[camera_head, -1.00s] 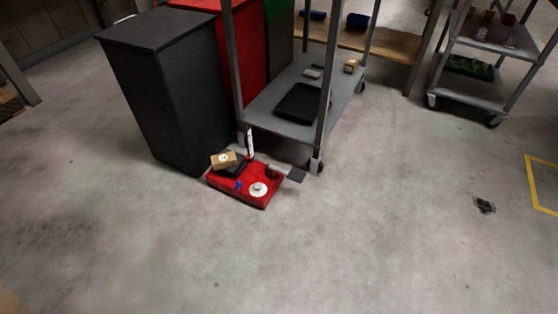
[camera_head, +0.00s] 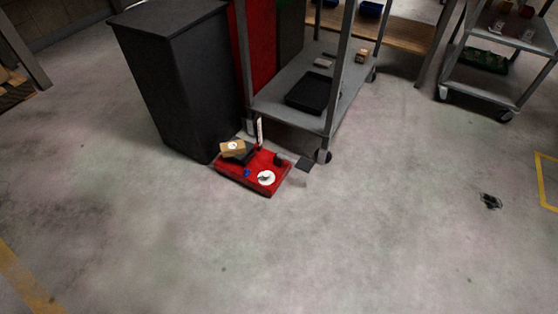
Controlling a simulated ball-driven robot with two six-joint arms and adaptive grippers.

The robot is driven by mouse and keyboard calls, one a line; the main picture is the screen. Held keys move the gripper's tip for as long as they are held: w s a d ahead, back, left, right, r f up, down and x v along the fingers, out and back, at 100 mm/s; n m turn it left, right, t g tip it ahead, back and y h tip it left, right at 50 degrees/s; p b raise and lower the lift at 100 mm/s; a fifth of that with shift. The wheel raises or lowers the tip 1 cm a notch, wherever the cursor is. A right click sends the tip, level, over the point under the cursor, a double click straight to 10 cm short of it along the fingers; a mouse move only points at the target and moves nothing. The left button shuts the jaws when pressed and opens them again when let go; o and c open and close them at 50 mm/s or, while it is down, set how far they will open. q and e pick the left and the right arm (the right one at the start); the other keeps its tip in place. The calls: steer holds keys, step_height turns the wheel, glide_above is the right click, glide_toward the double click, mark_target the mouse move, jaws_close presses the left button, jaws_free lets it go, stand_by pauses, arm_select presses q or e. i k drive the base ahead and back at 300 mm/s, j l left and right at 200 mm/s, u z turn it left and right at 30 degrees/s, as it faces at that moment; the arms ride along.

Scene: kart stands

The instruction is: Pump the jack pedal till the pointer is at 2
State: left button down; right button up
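The jack is a low red unit (camera_head: 240,180) on the floor, by the foot of the dark grey bin. A white round dial (camera_head: 266,177) is on its top; its pointer is too small to read. A flat dark pedal (camera_head: 307,164) sticks out on its right side, near a cart wheel. A white upright scale strip (camera_head: 259,131) stands at its back. A cardboard box (camera_head: 235,149) with a white round label rests on a dark plate at the jack's back left. A small blue part (camera_head: 247,173) sits beside the dial. Neither of my grippers is in view.
A tall dark grey bin (camera_head: 185,85) stands behind the jack at left. A grey shelf cart (camera_head: 270,105) holding a black tray (camera_head: 308,93) is close behind it. Another cart (camera_head: 470,92) stands at right. A dark scrap (camera_head: 491,201) lies on the floor. The floor in front is clear.

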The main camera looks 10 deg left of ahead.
mark_target(305, 165)
steer(key=i+l+u, duration=0.3)
steer(key=l+u, duration=0.3)
steer(key=i+l+u, duration=0.15)
steer(key=u, duration=0.15)
steer(key=i+l, duration=0.15)
steer(key=l, duration=0.4)
steer(key=i+l+u, duration=0.1)
steer(key=l, duration=0.4)
steer(key=i+l, duration=0.15)
steer(key=l, duration=0.4)
steer(key=i+l+u, duration=0.1)
steer(key=l, duration=0.45)
